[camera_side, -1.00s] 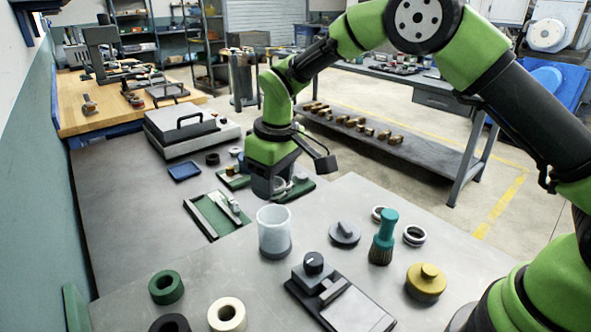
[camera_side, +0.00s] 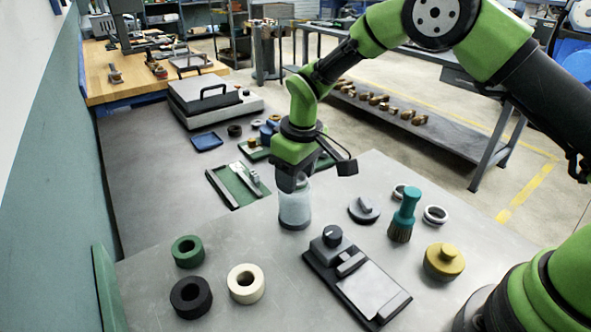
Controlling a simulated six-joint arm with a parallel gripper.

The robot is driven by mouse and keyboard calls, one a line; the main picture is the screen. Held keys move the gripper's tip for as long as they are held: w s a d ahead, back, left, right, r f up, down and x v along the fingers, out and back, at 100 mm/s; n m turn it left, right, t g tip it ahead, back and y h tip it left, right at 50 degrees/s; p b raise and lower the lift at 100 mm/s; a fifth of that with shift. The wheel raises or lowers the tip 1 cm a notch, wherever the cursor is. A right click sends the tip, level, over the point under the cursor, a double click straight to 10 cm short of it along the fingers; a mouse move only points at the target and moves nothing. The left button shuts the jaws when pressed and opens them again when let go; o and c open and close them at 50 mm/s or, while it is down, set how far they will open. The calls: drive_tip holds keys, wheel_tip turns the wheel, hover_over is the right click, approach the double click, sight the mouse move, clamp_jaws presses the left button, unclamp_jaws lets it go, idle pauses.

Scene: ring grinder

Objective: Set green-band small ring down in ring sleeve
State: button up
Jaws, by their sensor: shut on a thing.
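My gripper (camera_side: 292,184) points down at the mouth of a frosted, translucent cylinder (camera_side: 295,211), which looks like the ring sleeve and stands upright on the grey bench. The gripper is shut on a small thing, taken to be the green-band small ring. The ring and its band cannot be made out, as the jaws and the cylinder's rim hide them. I cannot tell whether the fingertips are above the rim or just inside it.
A grey-black fixture (camera_side: 357,277), a grey knobbed disc (camera_side: 364,209), a teal brush (camera_side: 404,215) and a yellow knobbed weight (camera_side: 444,261) stand to the right. Green (camera_side: 188,251), black (camera_side: 190,297) and cream (camera_side: 245,283) thick rings lie front left. A green tray (camera_side: 222,188) lies behind.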

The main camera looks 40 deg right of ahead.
drive_tip(key=o, duration=1)
drive_tip(key=shift+s+d+r, duration=0.1)
drive_tip(key=shift+s+r, duration=0.1)
drive_tip(key=shift+r, duration=1.45)
drive_tip(key=shift+s+d+r, duration=0.1)
drive_tip(key=shift+s+r, duration=0.1)
drive_tip(key=shift+r, duration=1.45)
drive_tip(key=shift+s+d+r, duration=0.1)
drive_tip(key=shift+s+r, duration=0.1)
drive_tip(key=shift+r, duration=1.45)
